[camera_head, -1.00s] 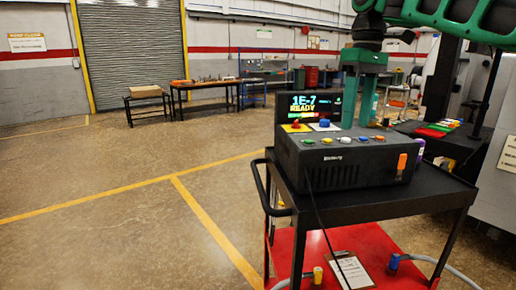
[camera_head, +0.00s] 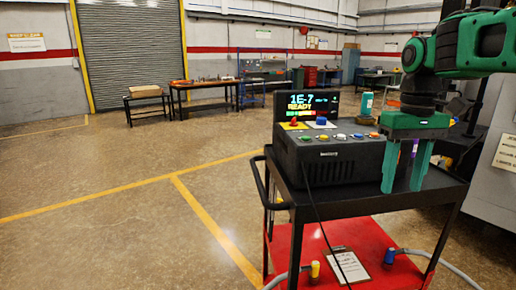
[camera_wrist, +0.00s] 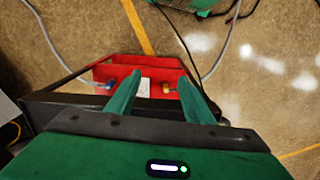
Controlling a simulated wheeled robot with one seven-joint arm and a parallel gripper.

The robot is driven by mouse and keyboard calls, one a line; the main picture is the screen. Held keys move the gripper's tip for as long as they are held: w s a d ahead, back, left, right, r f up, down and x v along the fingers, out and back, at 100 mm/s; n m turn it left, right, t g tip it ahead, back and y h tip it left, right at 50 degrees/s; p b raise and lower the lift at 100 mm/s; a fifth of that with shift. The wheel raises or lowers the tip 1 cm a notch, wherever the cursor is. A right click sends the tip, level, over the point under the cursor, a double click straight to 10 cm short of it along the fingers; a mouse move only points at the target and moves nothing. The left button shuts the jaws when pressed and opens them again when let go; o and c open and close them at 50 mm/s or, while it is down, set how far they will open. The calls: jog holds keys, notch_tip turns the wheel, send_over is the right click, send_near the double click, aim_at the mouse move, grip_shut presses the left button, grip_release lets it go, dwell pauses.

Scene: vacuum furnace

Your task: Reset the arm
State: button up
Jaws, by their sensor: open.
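My green gripper (camera_head: 405,168) hangs at the right end of the black cart (camera_head: 400,200), fingers pointing down, in front of the right side of the black control box (camera_head: 335,158). Its two fingers are apart with nothing between them. In the wrist view, my gripper (camera_wrist: 158,95) shows both fingers spread, with the red lower shelf (camera_wrist: 150,73) beyond them. The box's screen (camera_head: 312,104) reads "1E-7 READY".
A clipboard (camera_head: 348,267) and hose ends with yellow (camera_head: 315,270) and blue (camera_head: 389,257) fittings are on the red shelf. A cable hangs down the cart's front. A teal bottle (camera_head: 367,103) shows behind the box. Open floor lies to the left.

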jog(key=s+d+f+m, duration=0.3)
jog(key=s+f, duration=0.5)
jog(key=s, duration=0.3)
jog(key=s+d+f+m, duration=0.4)
jog(key=s+d+f, duration=0.2)
jog(key=s+f, duration=0.3)
jog(key=shift+s+d+f, duration=0.15)
jog(key=shift+s+f, duration=0.05)
jog(key=shift+s, duration=0.75)
jog(key=shift+w+f, duration=0.2)
jog(key=shift+w, duration=0.4)
